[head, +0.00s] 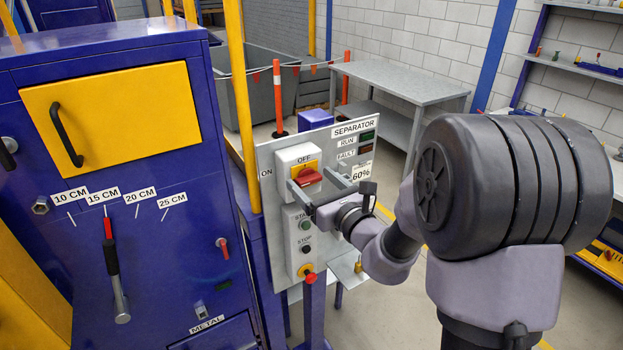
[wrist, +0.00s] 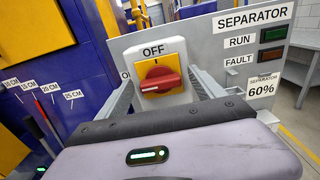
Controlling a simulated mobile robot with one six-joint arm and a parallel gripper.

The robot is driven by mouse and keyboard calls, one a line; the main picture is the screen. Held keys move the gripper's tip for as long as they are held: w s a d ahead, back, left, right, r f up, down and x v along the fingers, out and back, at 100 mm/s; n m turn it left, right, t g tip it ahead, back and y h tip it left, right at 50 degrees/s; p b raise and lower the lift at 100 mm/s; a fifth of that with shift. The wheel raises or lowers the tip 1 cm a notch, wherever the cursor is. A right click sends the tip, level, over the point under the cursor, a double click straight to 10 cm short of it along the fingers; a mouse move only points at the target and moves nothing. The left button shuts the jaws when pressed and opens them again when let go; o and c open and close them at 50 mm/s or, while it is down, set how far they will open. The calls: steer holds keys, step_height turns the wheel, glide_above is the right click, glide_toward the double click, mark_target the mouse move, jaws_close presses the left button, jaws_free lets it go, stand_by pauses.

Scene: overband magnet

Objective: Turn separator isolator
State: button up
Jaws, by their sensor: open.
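The separator isolator is a red rotary knob (head: 309,177) on a yellow plate, on a light grey box on the separator panel (head: 268,160). The knob also shows in the wrist view (wrist: 160,81). OFF is marked above it and ON to its left. Its handle lies roughly level, slightly tilted, not upright towards OFF. My gripper (head: 312,188) is open in front of the box, with one finger on each side of the knob. In the wrist view, gaps show between the knob and both fingers. Where the fingertips end in depth is hard to tell.
Below the isolator are START and STOP buttons (head: 305,249) and a red emergency button (head: 310,277). RUN and FAULT lamps (head: 367,136) and a 60% label sit to the right. A blue cabinet (head: 170,250) and yellow post (head: 241,100) stand close on the left.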

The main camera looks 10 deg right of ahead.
steer(key=shift+w+a, duration=0.1)
steer(key=shift+w, duration=0.05)
steer(key=c, duration=1.4)
steer(key=shift+o, duration=0.2)
